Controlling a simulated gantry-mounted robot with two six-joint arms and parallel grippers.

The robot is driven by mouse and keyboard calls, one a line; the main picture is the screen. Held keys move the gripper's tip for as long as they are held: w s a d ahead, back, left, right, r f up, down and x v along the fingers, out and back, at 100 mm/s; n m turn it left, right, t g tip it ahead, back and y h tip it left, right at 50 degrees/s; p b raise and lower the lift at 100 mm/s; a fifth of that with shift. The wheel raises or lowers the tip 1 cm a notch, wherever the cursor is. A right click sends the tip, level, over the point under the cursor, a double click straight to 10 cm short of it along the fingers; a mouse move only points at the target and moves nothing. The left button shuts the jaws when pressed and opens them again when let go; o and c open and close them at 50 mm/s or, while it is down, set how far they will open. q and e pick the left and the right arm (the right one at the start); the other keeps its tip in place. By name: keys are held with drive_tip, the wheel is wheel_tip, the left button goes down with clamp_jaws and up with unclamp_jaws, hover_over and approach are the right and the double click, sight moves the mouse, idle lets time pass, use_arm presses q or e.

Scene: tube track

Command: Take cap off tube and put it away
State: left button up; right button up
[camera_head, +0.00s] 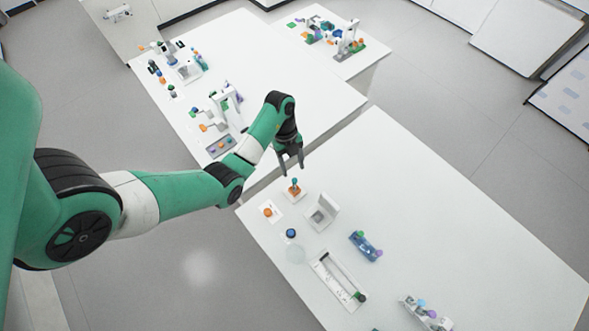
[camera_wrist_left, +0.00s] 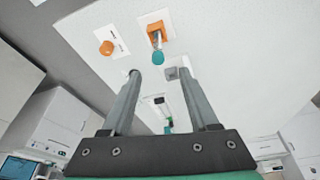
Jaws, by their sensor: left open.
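A tube with a teal cap (camera_head: 294,181) stands in an orange holder (camera_head: 294,190) on a small white plate near the table's far left corner. In the left wrist view the teal cap (camera_wrist_left: 158,57) and the orange holder (camera_wrist_left: 156,28) show just beyond the fingertips. An orange round piece (camera_head: 268,212) sits on a white card beside the holder; it also shows in the left wrist view (camera_wrist_left: 106,48). My left gripper (camera_head: 291,168) is open and empty, pointing down close above the cap, with no visible contact. My right gripper is not in view.
A white angled stand (camera_head: 321,212) is to the right of the holder. A dark blue round piece (camera_head: 291,233), a long white track (camera_head: 338,280) and a blue piece with purple ends (camera_head: 365,245) lie nearer. The table's right side (camera_head: 450,210) is clear.

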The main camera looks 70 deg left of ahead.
sight(294, 180)
use_arm(q)
drive_tip(key=b+x, duration=0.1)
drive_tip(key=x, duration=0.1)
drive_tip(key=b+x, duration=0.1)
drive_tip(key=x, duration=0.1)
drive_tip(key=shift+s+f, duration=0.2)
drive_tip(key=shift+f, duration=0.4)
clamp_jaws()
